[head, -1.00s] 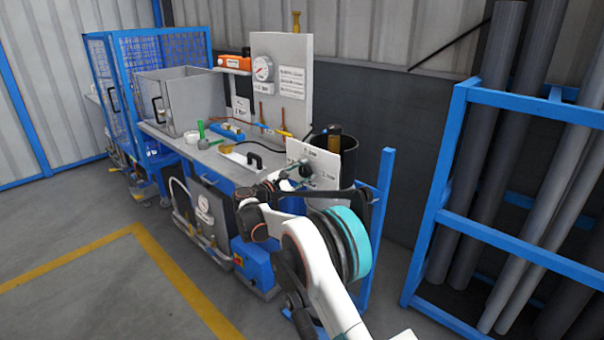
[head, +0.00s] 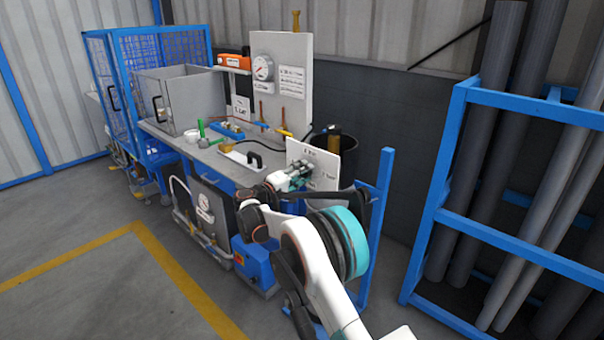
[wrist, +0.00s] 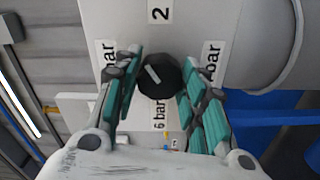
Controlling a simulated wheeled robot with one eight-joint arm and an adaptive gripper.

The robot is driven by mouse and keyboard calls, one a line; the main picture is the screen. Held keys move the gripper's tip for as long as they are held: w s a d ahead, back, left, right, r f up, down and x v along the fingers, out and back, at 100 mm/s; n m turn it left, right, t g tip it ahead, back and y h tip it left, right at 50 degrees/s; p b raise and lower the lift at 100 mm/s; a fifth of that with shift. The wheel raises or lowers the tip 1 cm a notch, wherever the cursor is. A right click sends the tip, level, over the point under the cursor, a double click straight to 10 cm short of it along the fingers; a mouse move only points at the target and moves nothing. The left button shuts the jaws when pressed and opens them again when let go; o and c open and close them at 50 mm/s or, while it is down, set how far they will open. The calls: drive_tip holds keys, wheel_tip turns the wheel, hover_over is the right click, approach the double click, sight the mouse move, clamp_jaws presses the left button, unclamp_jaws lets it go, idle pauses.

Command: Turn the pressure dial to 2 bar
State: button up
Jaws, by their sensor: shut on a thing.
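The pressure dial is a round black knob (wrist: 160,84) with a white pointer mark, on a white panel (wrist: 187,22). In the wrist view the mark lies slanted, from upper left to lower right. A label "2" (wrist: 159,10) is at the top, "6 bar" (wrist: 159,114) at the bottom, and partly covered "bar" labels sit left and right. My gripper (wrist: 161,68) has its teal-padded fingers on both sides of the knob, shut on it. In the head view my gripper (head: 296,178) is at the panel (head: 325,158) and covers the knob.
A bench (head: 226,168) with tools is left of the panel. A pressure gauge (head: 262,68) is on an upright board behind; its reading is too small to tell. A dark bin (head: 348,158) stands behind the panel. A blue rack (head: 447,215) with pipes is at right.

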drive_tip(key=m, duration=0.6)
drive_tip(key=shift+f, duration=0.15)
idle(0.4)
drive_tip(key=o, duration=1.1)
drive_tip(key=shift+a, duration=0.1)
drive_tip(key=v, duration=1.2)
